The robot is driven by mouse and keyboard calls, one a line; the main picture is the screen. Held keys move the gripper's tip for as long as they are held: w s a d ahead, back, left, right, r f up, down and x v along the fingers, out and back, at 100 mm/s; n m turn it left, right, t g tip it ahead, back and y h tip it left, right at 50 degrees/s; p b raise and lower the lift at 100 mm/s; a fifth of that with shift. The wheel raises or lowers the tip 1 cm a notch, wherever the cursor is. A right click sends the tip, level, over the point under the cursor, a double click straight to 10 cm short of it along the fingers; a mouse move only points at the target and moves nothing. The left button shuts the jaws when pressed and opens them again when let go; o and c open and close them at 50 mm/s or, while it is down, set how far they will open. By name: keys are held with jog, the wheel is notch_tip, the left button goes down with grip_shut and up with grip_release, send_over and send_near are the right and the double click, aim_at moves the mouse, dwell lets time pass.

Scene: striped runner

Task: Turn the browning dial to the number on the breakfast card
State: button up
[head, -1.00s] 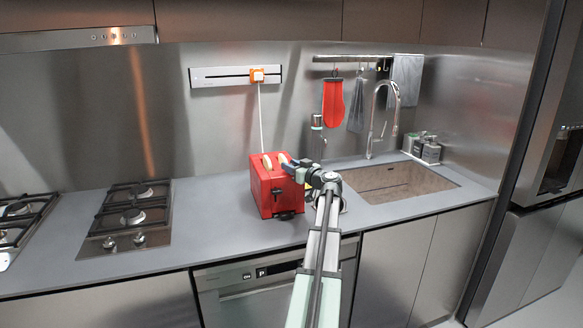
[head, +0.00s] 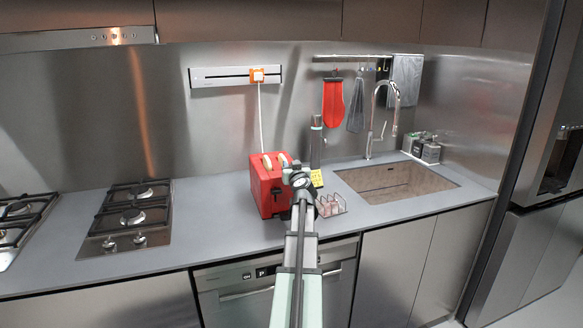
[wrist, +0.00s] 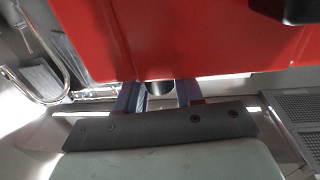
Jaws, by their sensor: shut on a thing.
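The red toaster (head: 264,188) stands on the counter with pale bread slices (head: 282,159) in its top. In the wrist view its red body (wrist: 190,35) fills the top. My gripper (wrist: 160,97) is at the toaster's face. It is shut on a small dark knob (wrist: 160,88), the browning dial, which shows partly between the two fingers. The dial's marks and setting are not visible. In the head view my wrist hides the dial and fingertips. A small yellow card (head: 316,178), apparently the breakfast card, stands just right of the toaster; its number is too small to read.
A rack (head: 330,205) stands right of my arm, near the sink (head: 395,182). A dark bottle-like object (head: 316,142) stands behind the card. A white cord runs up to an orange plug (head: 257,75). The counter between toaster and hob (head: 130,217) is clear.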

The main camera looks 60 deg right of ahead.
jog(key=shift+m+g+h, duration=0.6)
jog(key=shift+m+g, duration=0.1)
jog(key=shift+g, duration=0.2)
dwell(0.4)
jog(key=o, duration=0.9)
jog(key=shift+a, duration=0.1)
jog(key=v, duration=1.3)
jog(key=shift+s+a, duration=0.2)
jog(key=shift+a, duration=0.05)
